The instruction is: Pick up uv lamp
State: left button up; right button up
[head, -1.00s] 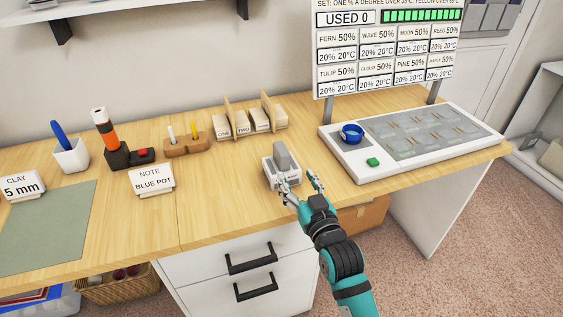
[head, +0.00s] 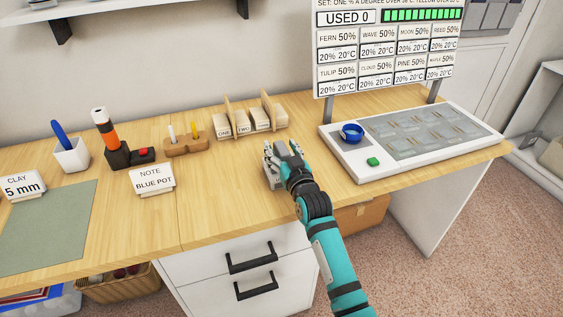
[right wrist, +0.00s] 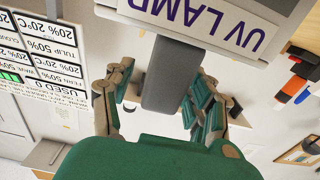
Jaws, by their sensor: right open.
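The uv lamp is a grey block in a white holder; in the right wrist view the grey lamp (right wrist: 166,80) stands between my fingers, below the holder's upside-down "UV LAMP" label (right wrist: 200,22). A gap shows beside the fingers; contact cannot be told. My left gripper is not in view.
Wooden card racks (head: 248,120) stand behind the gripper. A "BLUE POT" note (head: 152,180) stands to the left. The desk between note and holder is clear.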

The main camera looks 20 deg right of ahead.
grip_shut()
jog(key=shift+r, duration=0.15)
dwell(0.4)
